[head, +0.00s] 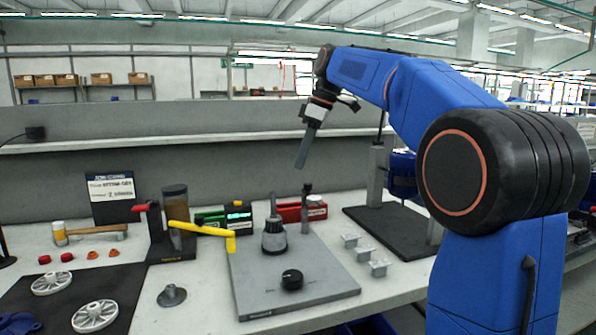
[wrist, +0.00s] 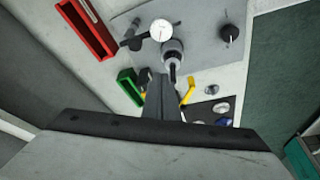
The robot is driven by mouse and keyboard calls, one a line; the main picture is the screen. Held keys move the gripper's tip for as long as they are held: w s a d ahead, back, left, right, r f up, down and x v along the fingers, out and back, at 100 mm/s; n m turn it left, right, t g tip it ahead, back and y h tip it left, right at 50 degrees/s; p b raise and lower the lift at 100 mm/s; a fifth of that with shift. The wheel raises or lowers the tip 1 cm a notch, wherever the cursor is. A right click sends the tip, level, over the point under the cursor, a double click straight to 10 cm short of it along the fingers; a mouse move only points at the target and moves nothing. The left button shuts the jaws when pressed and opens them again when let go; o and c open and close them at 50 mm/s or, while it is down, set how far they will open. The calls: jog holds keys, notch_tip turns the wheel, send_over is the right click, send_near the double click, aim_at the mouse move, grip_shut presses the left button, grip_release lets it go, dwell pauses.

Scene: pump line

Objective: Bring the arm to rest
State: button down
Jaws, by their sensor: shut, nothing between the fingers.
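My gripper (head: 304,150) hangs at the end of my blue arm, above the workbench and apart from everything on it. Its fingers are together, with nothing between them. In the wrist view the closed fingers (wrist: 163,100) point down toward the bench. Below and a little left of the gripper in the head view, a grey fixture plate (head: 325,285) carries a dark grey cylindrical part (head: 274,238) and a black knob (head: 292,280). The arm is raised and bent.
A yellow-handled lever (head: 205,230) reaches toward the plate. A hammer (head: 90,233), white wheels (head: 95,316) and small red caps (head: 67,257) lie at the left. A red bin (head: 290,212) stands behind the plate. Grey blocks (head: 378,268) sit at the right. Space around the gripper is clear.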

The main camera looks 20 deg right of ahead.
jog(key=shift+d+r, duration=0.1)
jog(key=shift+r, duration=0.15)
dwell(0.3)
jog(key=s+d+f+m+t+h, duration=0.2)
jog(key=s+f+m, duration=1)
jog(key=s+f, duration=2)
jog(key=s+h, duration=0.1)
jog(key=s, duration=0.3)
jog(key=shift+f+t, duration=0.35)
jog(key=shift+t, duration=0.05)
